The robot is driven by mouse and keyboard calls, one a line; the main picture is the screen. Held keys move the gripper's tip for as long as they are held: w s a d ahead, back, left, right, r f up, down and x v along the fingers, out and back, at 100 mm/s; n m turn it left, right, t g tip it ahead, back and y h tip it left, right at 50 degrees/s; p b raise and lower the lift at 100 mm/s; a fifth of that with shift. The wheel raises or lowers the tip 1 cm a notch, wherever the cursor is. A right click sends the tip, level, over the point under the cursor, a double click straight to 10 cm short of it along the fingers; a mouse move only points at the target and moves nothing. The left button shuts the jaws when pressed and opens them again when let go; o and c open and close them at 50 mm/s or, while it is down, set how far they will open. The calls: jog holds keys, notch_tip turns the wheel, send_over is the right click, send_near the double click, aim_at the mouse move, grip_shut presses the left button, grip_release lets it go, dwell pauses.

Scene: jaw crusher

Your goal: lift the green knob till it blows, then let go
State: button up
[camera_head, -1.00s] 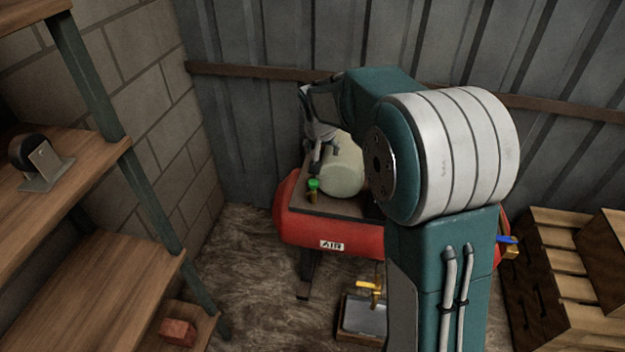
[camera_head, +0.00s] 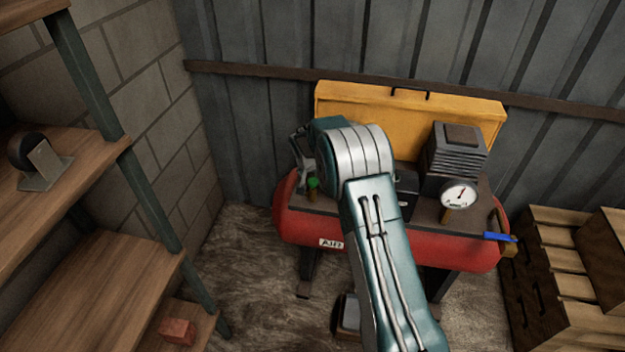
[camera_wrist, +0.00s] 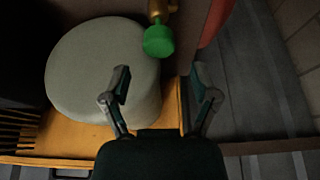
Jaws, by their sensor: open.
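The green knob (camera_head: 313,183) sits on a brass fitting (camera_head: 312,195) at the left end of the red air tank (camera_head: 365,237). In the wrist view the knob (camera_wrist: 158,41) is beyond my fingertips, roughly between their lines, with the brass stem behind it. My gripper (camera_wrist: 163,84) is open and empty, its two fingers spread apart. In the head view my gripper (camera_head: 301,150) is at the left end of my arm, just above and behind the knob. No contact with the knob shows.
A pale round housing (camera_wrist: 90,70) stands close beside my left finger in the wrist view. A motor block (camera_head: 455,150), a gauge (camera_head: 459,195) and a yellow panel (camera_head: 408,122) are on or behind the tank. Shelves (camera_head: 75,290) stand left, wooden crates (camera_head: 560,260) right.

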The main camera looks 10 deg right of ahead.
aim_at(313, 179)
jog(key=shift+x, duration=2.05)
grip_shut()
jog(key=shift+r, duration=0.1)
